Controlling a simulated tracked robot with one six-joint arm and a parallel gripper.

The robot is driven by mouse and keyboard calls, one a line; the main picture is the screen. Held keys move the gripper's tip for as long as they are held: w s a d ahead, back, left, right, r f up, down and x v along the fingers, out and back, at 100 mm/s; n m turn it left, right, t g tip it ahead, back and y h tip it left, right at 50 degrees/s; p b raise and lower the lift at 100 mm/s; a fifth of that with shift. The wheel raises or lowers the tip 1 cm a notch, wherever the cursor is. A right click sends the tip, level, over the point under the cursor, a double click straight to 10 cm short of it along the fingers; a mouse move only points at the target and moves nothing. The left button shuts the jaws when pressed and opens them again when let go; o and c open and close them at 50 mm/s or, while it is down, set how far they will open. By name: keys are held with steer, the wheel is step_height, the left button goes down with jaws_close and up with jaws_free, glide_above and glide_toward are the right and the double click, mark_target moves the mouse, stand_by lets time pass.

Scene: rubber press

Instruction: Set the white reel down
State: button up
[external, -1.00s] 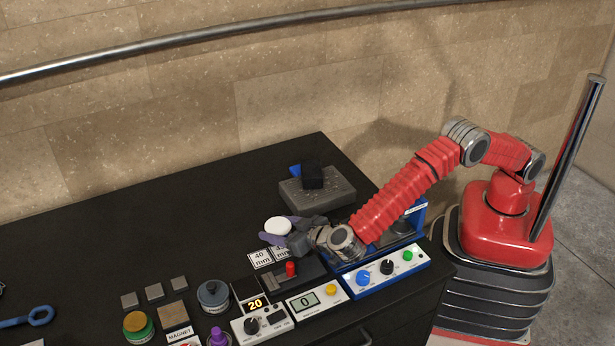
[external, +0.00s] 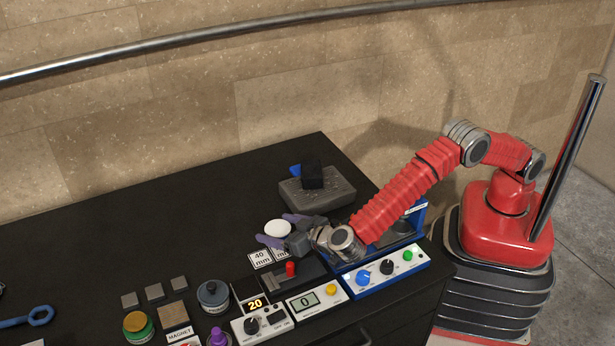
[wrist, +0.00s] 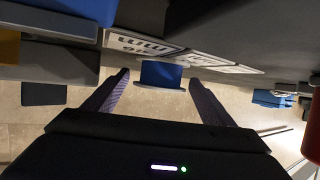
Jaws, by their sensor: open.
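The white reel (external: 278,229) shows its pale round top in the external view, just beyond the number cards on the black bench. My gripper (external: 281,230) has its two purple fingers spread apart, one on each side of the reel. I cannot tell whether either finger still touches it, and the reel's underside is hidden. In the wrist view my gripper (wrist: 158,78) also shows its fingers well apart.
White cards (external: 261,259) marked in mm lie in front of the reel. A red-knobbed black device (external: 290,269) is close to my gripper. A grey slab (external: 330,194) with a black block (external: 312,175) stands behind. The bench left of the reel is clear.

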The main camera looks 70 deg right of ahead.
mark_target(279, 229)
steer(key=shift+s+f, duration=0.15)
steer(key=shift+f, duration=0.5)
steer(key=shift+r, duration=0.3)
steer(key=shift+s+a+r, duration=0.15)
steer(key=shift+s+r, duration=0.05)
steer(key=shift+r, duration=0.05)
steer(key=v, duration=0.4)
steer(key=shift+r, duration=0.3)
step_height(279, 229, up, 7)
steer(key=shift+s+r, duration=0.1)
steer(key=shift+r, duration=0.05)
